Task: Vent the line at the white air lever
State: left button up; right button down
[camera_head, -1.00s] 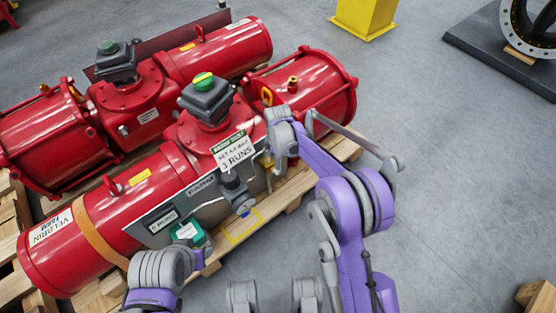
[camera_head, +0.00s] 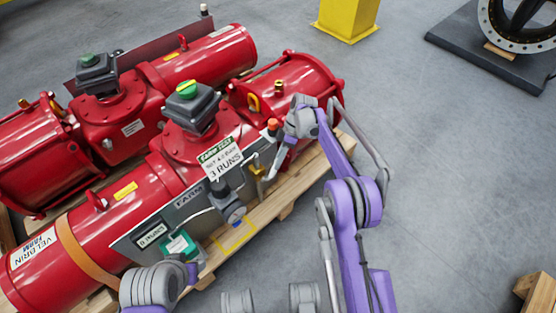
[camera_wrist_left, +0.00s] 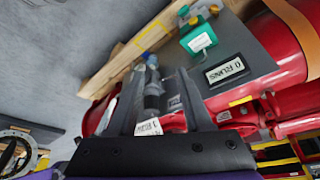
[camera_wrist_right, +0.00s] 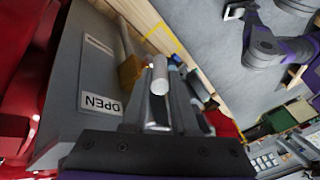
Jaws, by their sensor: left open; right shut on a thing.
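The white air lever (camera_wrist_right: 159,75) shows in the right wrist view as a short white rod between my right fingers, beside a brass valve body (camera_wrist_right: 131,70). My right gripper (camera_wrist_right: 165,105) is shut on it. In the head view my right gripper (camera_head: 279,160) is at the right end of the grey panel (camera_head: 190,205), and its fingers hide the lever there. My left gripper (camera_wrist_left: 158,100) is open, with the grey regulator (camera_wrist_left: 152,92) seen beyond and between its fingers. In the head view the left fingers (camera_head: 192,272) are low, near the green box (camera_head: 180,244).
The red actuator (camera_head: 200,150) carrying the panel lies on a wooden pallet (camera_head: 262,217), with another red actuator (camera_head: 120,125) behind. An orange-topped fitting (camera_head: 272,125) stands close to my right wrist. A yellow post (camera_head: 345,18) is at the back.

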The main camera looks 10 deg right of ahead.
pick_arm(q)
jog(key=shift+w+d, duration=0.1)
jog(key=shift+w, duration=0.05)
jog(key=c, duration=0.4)
jog(key=w, duration=0.1)
jog(key=w+d, duration=0.1)
jog(key=shift+w+d+f+n+t+h, duration=0.1)
jog(key=shift+w+n+t+h, duration=0.2)
jog(key=shift+w, duration=0.05)
grip_shut()
jog(key=n+t+h, duration=0.4)
jog(key=n+t, duration=0.3)
jog(key=n, duration=0.3)
send_over(272, 171)
jog(key=s+a, duration=0.4)
jog(key=a, duration=0.1)
notch_tip(272, 171, down, 12)
jog(key=shift+w+d+f, duration=0.35)
jog(key=shift+d+f, duration=0.05)
jog(key=shift+d, duration=0.25)
jog(key=shift+w+d+f, duration=0.4)
jog(key=shift+d, duration=0.25)
jog(key=shift+w+d+f, duration=0.35)
jog(key=shift+d+f, duration=0.05)
jog(key=shift+d, duration=0.25)
